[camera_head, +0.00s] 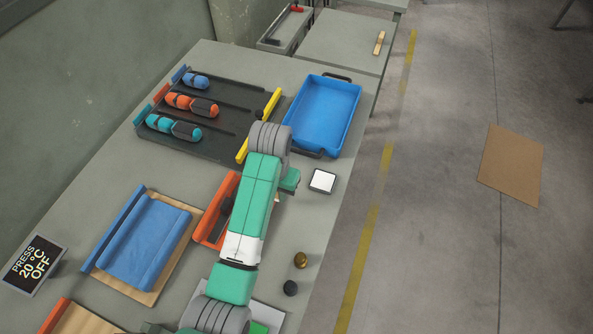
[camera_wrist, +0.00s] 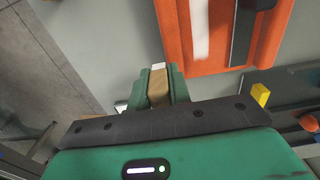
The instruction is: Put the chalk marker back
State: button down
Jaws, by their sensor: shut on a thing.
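My gripper (camera_wrist: 158,88) is shut on a tan piece with a white tip (camera_wrist: 158,66), which looks like the chalk marker. Its lower part is hidden between the green fingers. The orange tray (camera_wrist: 174,30) is just beyond and to the right of the fingers in the wrist view, with a white strip and a dark bar in it. The held piece looks apart from the tray. In the head view my arm covers part of the orange tray (camera_head: 230,186) and hides the fingertips and the held piece.
A dark rack (camera_head: 207,142) with blue, orange and teal capsules and a blue bin (camera_head: 324,113) stand beyond my arm.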

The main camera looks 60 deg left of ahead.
jog(key=w+a+b, duration=0.1)
jog(key=w+a, duration=0.1)
jog(key=w+a+b, duration=0.1)
jog(key=w+a, duration=0.2)
jog(key=w+a+f+b, duration=0.1)
jog(key=w+a, duration=0.1)
jog(key=a, duration=0.1)
jog(key=shift+w+a+b, duration=0.25)
jog(key=shift+w+b, duration=0.1)
jog(key=shift+w, duration=0.05)
jog(key=shift+f+b, duration=0.65)
jog(key=shift+f, duration=1.15)
jog(key=shift+f, duration=0.2)
jog(key=c, duration=1.3)
grip_release()
notch_tip(320, 180, up, 12)
jog(key=p, duration=0.3)
jog(key=shift+r, duration=0.2)
